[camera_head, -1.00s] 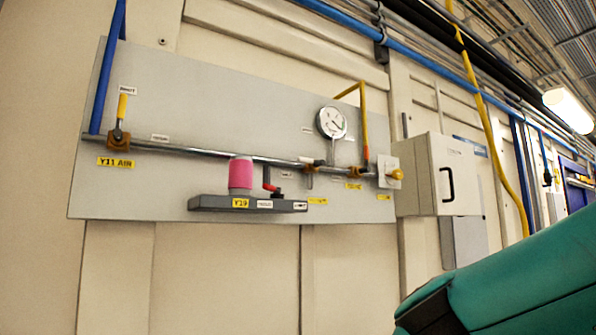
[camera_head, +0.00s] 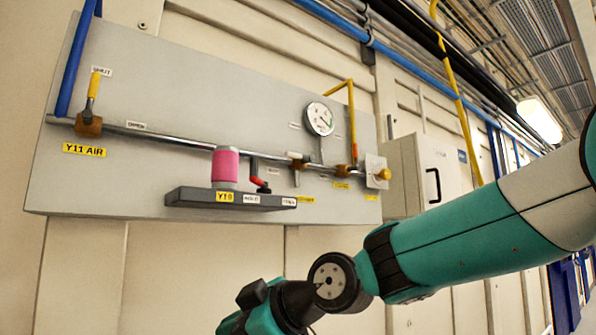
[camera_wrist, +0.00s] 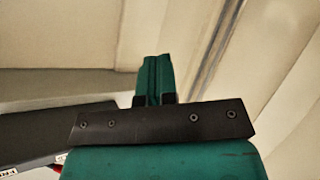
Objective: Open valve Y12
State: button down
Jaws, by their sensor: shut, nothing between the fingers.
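A grey valve panel (camera_head: 110,190) hangs on the wall with a pipe across it. No label here reads clearly as Y12. The lever with the yellow handle (camera_head: 94,83) at the left stands upright above a "Y11 AIR" label. A red-handled lever (camera_head: 261,184) sits right of a pink cylinder, behind a dark ledge. Further right are a brass valve (camera_head: 297,162), another (camera_head: 345,170) under an orange upright part, and a yellow knob (camera_head: 384,174). My gripper (camera_wrist: 156,75) is shut and empty in the wrist view, apart from all valves. In the head view it is mostly cut off below.
The dark ledge (camera_head: 185,197) juts from the panel, carrying the pink cylinder (camera_head: 226,166); the ledge also shows at left in the wrist view (camera_wrist: 50,125). A round gauge (camera_head: 320,119) sits above the pipe. A grey box (camera_head: 408,165) with a black handle stands right of the panel.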

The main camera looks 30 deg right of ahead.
aim_at(295, 156)
jog(key=w+d+r+n+t+h+b, duration=0.1)
jog(key=w+d+r+n+t, duration=0.1)
jog(key=w+d+r+t, duration=0.3)
jog(key=w+d+r+n+t+h, duration=0.1)
jog(key=d+r+t, duration=0.2)
jog(key=d+r, duration=0.45)
jog(key=s+d+r+n+t+h, duration=0.3)
jog(key=d+r+t, duration=0.2)
jog(key=d+r, duration=0.4)
notch_tip(295, 156, up, 2)
jog(key=shift+r+n+t+h+b, duration=0.15)
jog(key=shift+n+t+h+b, duration=0.25)
jog(key=shift+w, duration=0.1)
jog(key=p+x, duration=1)
jog(key=x, duration=0.2)
jog(key=shift+w+r+p, duration=0.15)
jog(key=shift+r+p, duration=0.15)
jog(key=shift+w+r+p, duration=0.2)
jog(key=shift+w+p, duration=0.35)
jog(key=shift+w, duration=0.15)
jog(key=shift+d+m, duration=0.1)
jog(key=shift+m, duration=0.2)
